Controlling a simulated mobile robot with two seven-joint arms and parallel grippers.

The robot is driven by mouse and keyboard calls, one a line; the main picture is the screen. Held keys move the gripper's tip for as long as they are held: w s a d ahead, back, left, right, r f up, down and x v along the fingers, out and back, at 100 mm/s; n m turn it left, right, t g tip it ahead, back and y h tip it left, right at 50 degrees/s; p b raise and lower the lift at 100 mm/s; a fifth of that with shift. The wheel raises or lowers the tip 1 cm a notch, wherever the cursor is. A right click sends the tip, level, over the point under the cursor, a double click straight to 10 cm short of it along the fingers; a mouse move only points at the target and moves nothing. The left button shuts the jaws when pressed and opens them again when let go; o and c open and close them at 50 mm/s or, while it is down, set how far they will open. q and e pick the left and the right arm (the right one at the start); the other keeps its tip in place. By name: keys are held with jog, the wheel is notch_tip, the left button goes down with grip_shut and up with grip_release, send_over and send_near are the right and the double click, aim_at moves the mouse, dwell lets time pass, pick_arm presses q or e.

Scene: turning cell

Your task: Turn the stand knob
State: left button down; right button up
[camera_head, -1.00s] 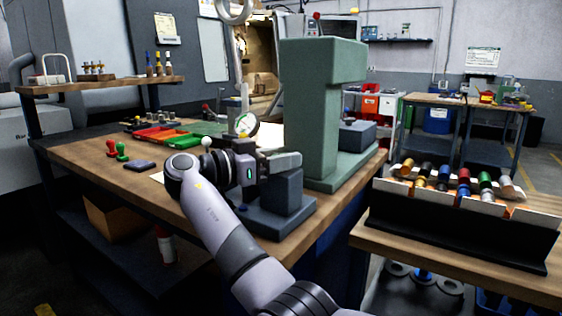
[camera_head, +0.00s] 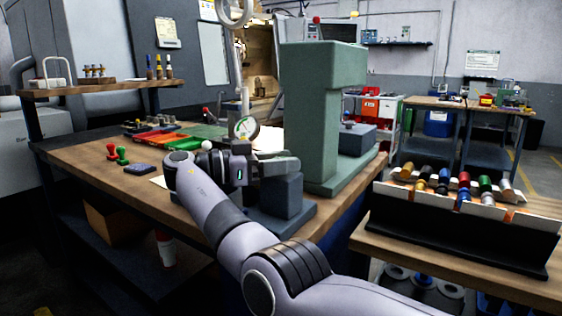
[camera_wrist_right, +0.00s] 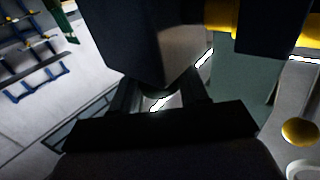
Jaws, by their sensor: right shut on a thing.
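My right gripper (camera_head: 277,163) is at the blue-grey stand block (camera_head: 288,195) near the bench's front edge, its fingers level with the block's top. In the right wrist view its two dark fingers (camera_wrist_right: 160,98) are closed around a small dark rounded part, seemingly the stand knob (camera_wrist_right: 161,91), under a large dark block (camera_wrist_right: 160,40). The knob is mostly hidden by the fingers and shadow; in the head view my wrist and gripper cover it. A round dial gauge (camera_head: 245,127) stands just behind the gripper. My left gripper is out of view.
A tall green column (camera_head: 310,120) rises close to the right of the gripper. Red and green trays (camera_head: 155,136), stamps (camera_head: 122,153) and a dark pad (camera_head: 140,168) lie left. A rack of coloured cylinders (camera_head: 460,225) stands on the right table.

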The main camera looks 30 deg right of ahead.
jog(key=shift+g, duration=0.3)
dwell(0.4)
jog(key=o, duration=1)
jog(key=shift+d, duration=0.1)
jog(key=shift+c, duration=0.2)
